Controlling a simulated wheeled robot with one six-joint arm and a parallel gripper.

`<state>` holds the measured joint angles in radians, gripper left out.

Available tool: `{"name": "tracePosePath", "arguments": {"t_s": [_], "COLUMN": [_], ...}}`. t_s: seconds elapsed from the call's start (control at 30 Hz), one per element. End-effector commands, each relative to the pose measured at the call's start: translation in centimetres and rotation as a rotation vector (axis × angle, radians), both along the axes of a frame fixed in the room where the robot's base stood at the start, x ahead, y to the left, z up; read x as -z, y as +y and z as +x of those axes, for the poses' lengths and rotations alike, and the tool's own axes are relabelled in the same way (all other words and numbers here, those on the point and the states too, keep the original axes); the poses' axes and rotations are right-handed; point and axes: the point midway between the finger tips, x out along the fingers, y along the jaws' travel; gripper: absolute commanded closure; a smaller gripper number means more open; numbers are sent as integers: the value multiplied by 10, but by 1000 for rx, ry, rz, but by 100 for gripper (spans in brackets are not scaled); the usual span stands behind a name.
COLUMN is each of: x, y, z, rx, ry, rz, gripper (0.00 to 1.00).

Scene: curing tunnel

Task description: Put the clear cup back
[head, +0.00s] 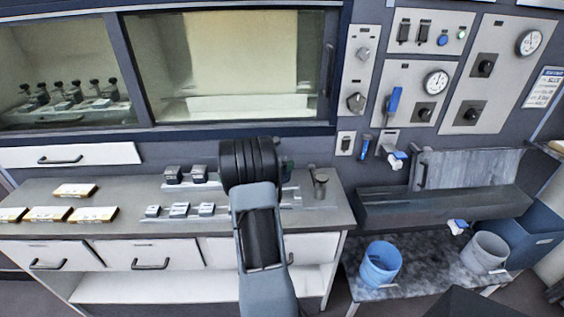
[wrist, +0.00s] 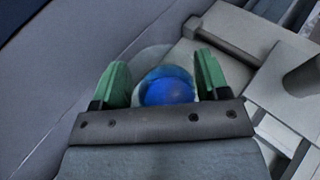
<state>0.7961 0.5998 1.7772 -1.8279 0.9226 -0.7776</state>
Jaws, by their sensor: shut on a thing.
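The clear cup (wrist: 165,75) shows in the wrist view as a see-through rounded shape with something blue in or behind it. My gripper (wrist: 160,85) has its two green fingers on either side of the cup and is shut on it. The lower part of the cup is hidden behind the gripper's dark front plate. In the head view my arm hides the cup, and only a bit of green finger shows at the right of my dark wrist, above the bench (head: 130,212).
Small metal blocks stand on strips on the bench around my wrist, with a grey upright post (head: 319,182) at the right. Yellow-edged boxes (head: 75,190) lie at the left. A blue bucket (head: 380,264) and a grey bucket (head: 485,252) stand at the lower right.

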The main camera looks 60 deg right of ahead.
Motion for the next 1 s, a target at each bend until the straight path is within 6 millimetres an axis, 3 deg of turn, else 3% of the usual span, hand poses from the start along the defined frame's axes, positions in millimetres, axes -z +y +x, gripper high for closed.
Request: {"name": "tracePosePath", "arguments": {"t_s": [0.47,0.5,0.73,1.0], "x": [6,5,5,2], "y": [0,0,0,0], "z": [0,0,0,0], "rx": [0,0,0,0], "ry": [-1,-1,0,0], "rz": [-1,0,0,0], "gripper": [64,28,6,6]}}
